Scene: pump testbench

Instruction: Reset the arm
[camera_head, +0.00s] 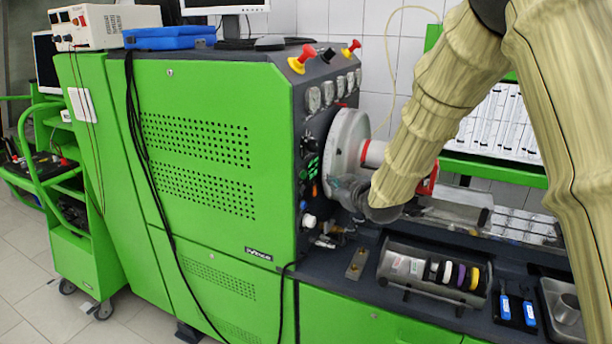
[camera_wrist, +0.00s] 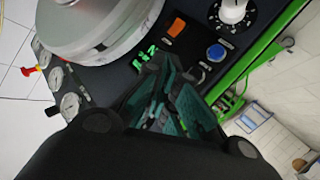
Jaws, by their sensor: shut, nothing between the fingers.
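My arm, in a tan ribbed sleeve, reaches in from the upper right in the head view. Its dark end is low in front of the round metal wheel (camera_head: 345,150) of the green test bench (camera_head: 215,95); the fingers are hard to make out there. In the wrist view my gripper (camera_wrist: 172,85) is shut and empty, with dark teal fingers. It points at the black control panel (camera_wrist: 190,55). An orange switch (camera_wrist: 176,27), a blue button (camera_wrist: 216,52) and a white knob (camera_wrist: 233,10) are beyond the fingertips. I cannot tell whether the fingers touch the panel.
A tray (camera_head: 405,284) with several coloured rolls lies on the bench top, right of a small brass plate (camera_head: 356,263). Blue tools (camera_head: 516,308) and a metal cup (camera_head: 567,309) are at the lower right. Gauges (camera_head: 313,98) and red-yellow emergency knobs (camera_head: 301,60) line the panel's upper edge.

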